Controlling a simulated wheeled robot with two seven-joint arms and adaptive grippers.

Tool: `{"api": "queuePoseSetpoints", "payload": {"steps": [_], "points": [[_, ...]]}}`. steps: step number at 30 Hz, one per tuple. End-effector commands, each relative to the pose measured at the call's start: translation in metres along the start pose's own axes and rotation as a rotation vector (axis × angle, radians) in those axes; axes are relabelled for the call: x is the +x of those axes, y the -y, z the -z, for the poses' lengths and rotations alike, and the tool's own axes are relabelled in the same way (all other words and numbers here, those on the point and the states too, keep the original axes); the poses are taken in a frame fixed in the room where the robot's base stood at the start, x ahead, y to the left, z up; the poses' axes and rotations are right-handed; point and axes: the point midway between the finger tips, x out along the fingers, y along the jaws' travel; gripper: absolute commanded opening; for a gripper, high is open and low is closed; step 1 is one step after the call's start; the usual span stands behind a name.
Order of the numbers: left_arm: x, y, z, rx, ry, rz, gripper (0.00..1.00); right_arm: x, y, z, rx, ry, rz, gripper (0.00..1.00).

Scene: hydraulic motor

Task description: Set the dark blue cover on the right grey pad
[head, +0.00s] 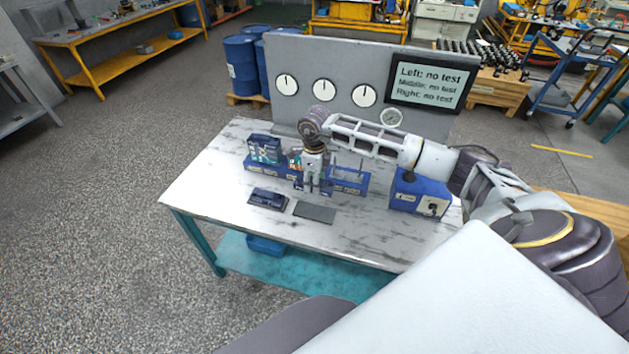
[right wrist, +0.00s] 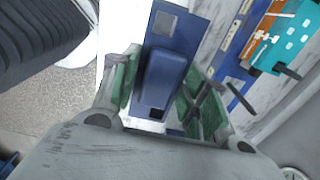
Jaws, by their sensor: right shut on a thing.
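My right gripper (head: 313,186) is above the middle of the table, between the two blue racks. In the right wrist view its green-padded fingers (right wrist: 164,92) are shut on the sides of a dark blue piece (right wrist: 165,80), which looks like the dark blue cover; in the head view it is mostly hidden by the fingers. The right grey pad (head: 314,212) lies bare and flat in front of the gripper. Another dark blue part (head: 268,197) lies to its left, hiding whatever is under it. My left gripper is not in view.
A left blue rack (head: 262,168) carries a dark unit (head: 265,148); a right blue rack (head: 348,180) has upright pins. A blue box (head: 418,193) stands at the right. A grey panel with dials and a screen (head: 429,84) rises behind. The table's front strip (head: 300,238) is clear.

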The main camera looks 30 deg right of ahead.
Motion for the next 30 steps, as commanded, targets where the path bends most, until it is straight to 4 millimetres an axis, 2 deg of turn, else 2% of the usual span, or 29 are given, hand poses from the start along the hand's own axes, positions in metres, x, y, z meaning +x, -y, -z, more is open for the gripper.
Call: {"api": "queuePoseSetpoints", "payload": {"steps": [30], "points": [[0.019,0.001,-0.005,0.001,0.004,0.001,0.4,0.037,0.0,-0.001,0.0,0.001,0.0,0.01]]}}
